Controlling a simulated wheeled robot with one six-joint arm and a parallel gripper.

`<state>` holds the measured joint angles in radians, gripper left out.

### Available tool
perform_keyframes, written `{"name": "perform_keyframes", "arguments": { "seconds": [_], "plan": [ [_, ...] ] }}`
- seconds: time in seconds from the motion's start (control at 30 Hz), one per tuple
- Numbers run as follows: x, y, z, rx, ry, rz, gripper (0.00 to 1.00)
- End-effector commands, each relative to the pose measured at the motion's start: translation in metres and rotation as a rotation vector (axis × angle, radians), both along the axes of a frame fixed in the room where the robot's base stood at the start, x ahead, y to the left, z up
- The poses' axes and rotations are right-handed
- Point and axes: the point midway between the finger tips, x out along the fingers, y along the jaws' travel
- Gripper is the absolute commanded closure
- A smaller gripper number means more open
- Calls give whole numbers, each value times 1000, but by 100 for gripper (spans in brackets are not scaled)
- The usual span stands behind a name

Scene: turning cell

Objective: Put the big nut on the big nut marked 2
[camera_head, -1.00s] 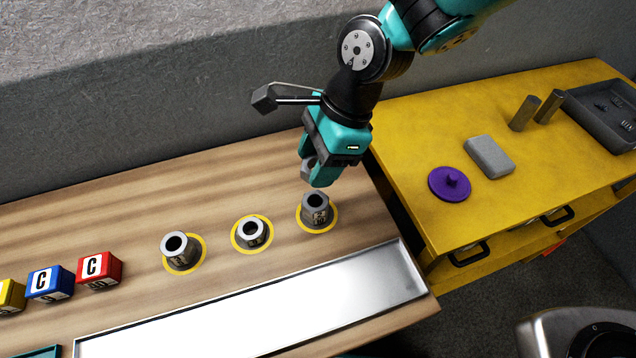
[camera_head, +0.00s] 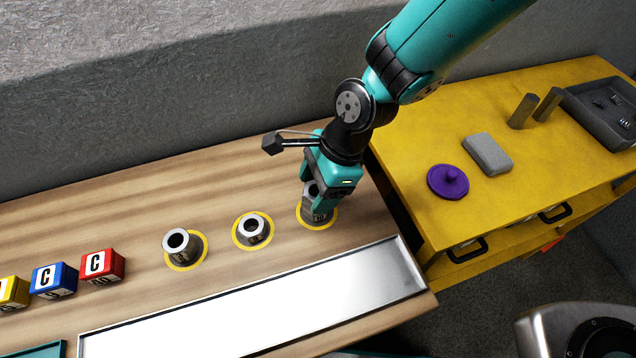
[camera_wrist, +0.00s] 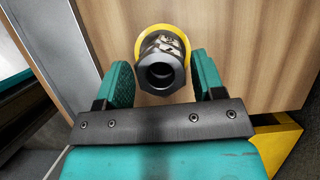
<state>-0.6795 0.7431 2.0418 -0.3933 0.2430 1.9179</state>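The dark grey hex nut (camera_wrist: 161,76) is between the fingers of my gripper (camera_wrist: 161,66), with a narrow gap at each side, so the gripper looks open around it. In the head view the nut (camera_head: 311,190) appears to sit on top of the rightmost labelled nut (camera_head: 320,214), which stands in a yellow ring; the contact is partly hidden by my gripper (camera_head: 316,192). The label's mark is too small to read. Two other upright nuts, a middle one (camera_head: 253,229) and a left one (camera_head: 178,245), stand in yellow rings.
A long metal tray (camera_head: 270,305) lies along the front of the wooden bench (camera_head: 120,220). Red (camera_head: 102,266), blue (camera_head: 52,281) and yellow (camera_head: 11,292) blocks stand at left. The yellow cabinet (camera_head: 420,130) at right holds a purple lid (camera_head: 448,182) and a grey block (camera_head: 487,153).

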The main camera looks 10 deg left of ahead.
Motion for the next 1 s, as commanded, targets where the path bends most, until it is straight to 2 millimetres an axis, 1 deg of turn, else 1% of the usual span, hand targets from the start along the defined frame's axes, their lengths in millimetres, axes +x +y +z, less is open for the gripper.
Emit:
{"name": "perform_keyframes", "arguments": {
  "seconds": [0.27, 0.43, 0.57, 0.8, 0.9, 1.0],
  "plan": [
    [0, 0, 1, 0, 0, 0, 26],
    [2, -2, 10, 2, -1, -1, 26],
    [6, -10, 31, 4, -4, -2, 26],
    [15, -29, 80, 3, -5, -2, 26],
    [18, -35, 96, 3, -4, -2, 26],
    [20, -39, 107, 2, -2, -1, 26]
  ]
}}
